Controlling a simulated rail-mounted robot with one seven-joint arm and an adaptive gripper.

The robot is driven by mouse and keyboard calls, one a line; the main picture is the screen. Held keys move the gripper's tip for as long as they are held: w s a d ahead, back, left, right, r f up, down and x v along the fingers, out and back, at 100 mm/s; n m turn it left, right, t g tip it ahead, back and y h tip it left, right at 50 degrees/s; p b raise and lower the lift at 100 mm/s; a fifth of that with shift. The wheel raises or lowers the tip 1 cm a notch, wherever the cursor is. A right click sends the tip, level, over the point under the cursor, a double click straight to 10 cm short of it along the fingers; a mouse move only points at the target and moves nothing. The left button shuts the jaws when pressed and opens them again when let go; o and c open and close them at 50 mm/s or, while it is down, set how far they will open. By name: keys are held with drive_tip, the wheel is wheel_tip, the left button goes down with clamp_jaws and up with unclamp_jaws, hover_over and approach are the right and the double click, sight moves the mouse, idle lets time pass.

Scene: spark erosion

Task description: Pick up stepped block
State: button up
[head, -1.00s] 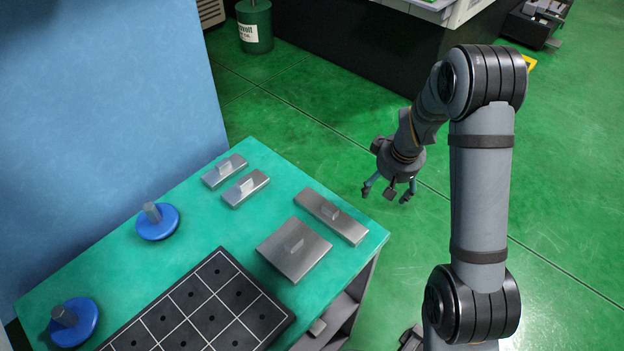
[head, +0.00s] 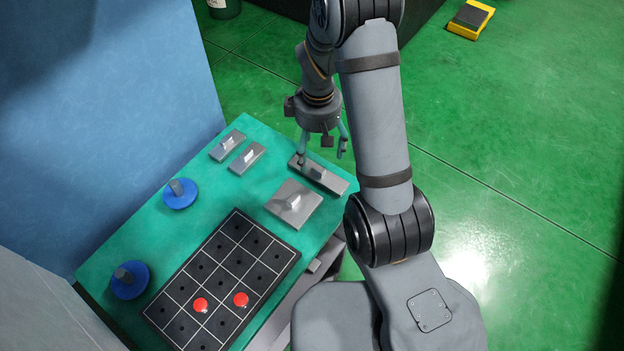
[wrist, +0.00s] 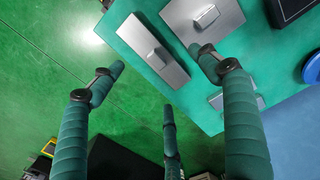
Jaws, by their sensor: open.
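Several grey metal blocks with a raised step on top lie on the green table; I cannot tell which one the task means. The long one (head: 318,176) is near the table's right edge, with the square one (head: 292,205) beside it. Two small ones (head: 227,144) (head: 246,158) lie at the far end. My gripper (head: 322,159) is open and empty, its fingers above the long block's far end in the head view. In the wrist view the long block (wrist: 146,48) shows between the spread fingers of my gripper (wrist: 160,72), and a finger partly hides a small block.
A black gridded plate (head: 238,248) with two red discs (head: 201,305) (head: 241,299) lies at the table's near part. Two blue round pieces with grey posts (head: 181,195) (head: 130,281) stand along the left. A blue wall (head: 105,100) borders the table's left side.

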hover_over(320, 167)
drive_tip(key=f, duration=0.4)
drive_tip(key=shift+w+d+f, duration=0.1)
drive_tip(key=shift+w, duration=0.1)
drive_tip(key=shift+s+f+p, duration=0.2)
drive_tip(key=shift+f+p, duration=0.05)
drive_tip(key=shift+p, duration=0.15)
drive_tip(key=f, duration=0.1)
drive_tip(key=f+p, duration=0.1)
drive_tip(key=f, duration=0.2)
drive_tip(key=shift+w+p, duration=0.3)
drive_tip(key=shift+p, duration=0.1)
drive_tip(key=shift+f, duration=0.45)
drive_tip(key=shift+c, duration=0.4)
drive_tip(key=c, duration=1.5)
drive_tip(key=shift+r, duration=0.15)
drive_tip(key=shift+c, duration=0.3)
